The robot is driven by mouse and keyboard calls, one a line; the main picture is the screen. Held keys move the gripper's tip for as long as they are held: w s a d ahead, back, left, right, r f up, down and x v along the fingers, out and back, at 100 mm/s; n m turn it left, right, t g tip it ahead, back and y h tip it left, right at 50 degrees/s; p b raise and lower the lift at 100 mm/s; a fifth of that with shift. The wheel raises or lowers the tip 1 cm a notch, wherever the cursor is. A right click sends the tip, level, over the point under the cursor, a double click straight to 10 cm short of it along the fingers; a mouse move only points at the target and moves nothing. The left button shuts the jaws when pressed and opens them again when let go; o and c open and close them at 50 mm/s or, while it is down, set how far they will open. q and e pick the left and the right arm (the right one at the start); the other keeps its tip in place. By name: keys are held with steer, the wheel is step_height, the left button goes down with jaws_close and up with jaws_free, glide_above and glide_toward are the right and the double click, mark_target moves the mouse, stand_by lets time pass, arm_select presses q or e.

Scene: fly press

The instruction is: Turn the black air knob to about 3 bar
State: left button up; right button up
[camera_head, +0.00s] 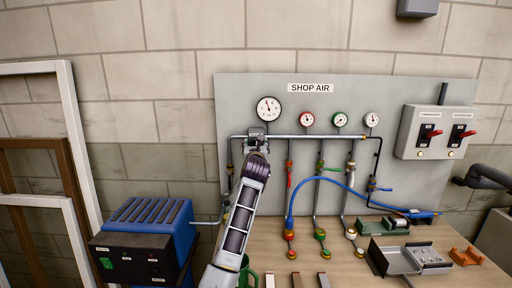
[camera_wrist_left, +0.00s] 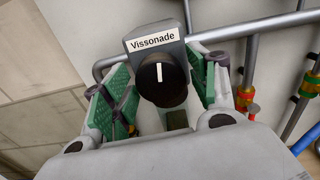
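The black air knob (camera_wrist_left: 160,80) shows in the left wrist view, round with a white pointer line standing nearly upright. It sits below a grey block with a label reading "Vissonade" (camera_wrist_left: 152,41). My left gripper (camera_wrist_left: 160,95) is open, with one green-padded finger on each side of the knob and visible gaps between pads and knob. In the head view my left gripper (camera_head: 256,145) is at the left end of the air pipe and hides the knob. The large white gauge (camera_head: 268,108) is just above it; its needle points roughly up, but its numbers are too small to read.
Three smaller gauges (camera_head: 307,119) sit along the grey SHOP AIR panel (camera_head: 400,90). Valves and a blue hose (camera_head: 330,180) hang to the right. A blue and black machine (camera_head: 145,240) stands left of my arm. A switch box (camera_head: 436,132) is at the right.

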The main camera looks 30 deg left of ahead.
arm_select(q)
steer(key=c, duration=0.7)
steer(key=shift+o, duration=0.2)
steer(key=shift+n, duration=0.3)
steer(key=n+b, duration=0.8)
steer(key=shift+f, duration=0.1)
stand_by(0.5)
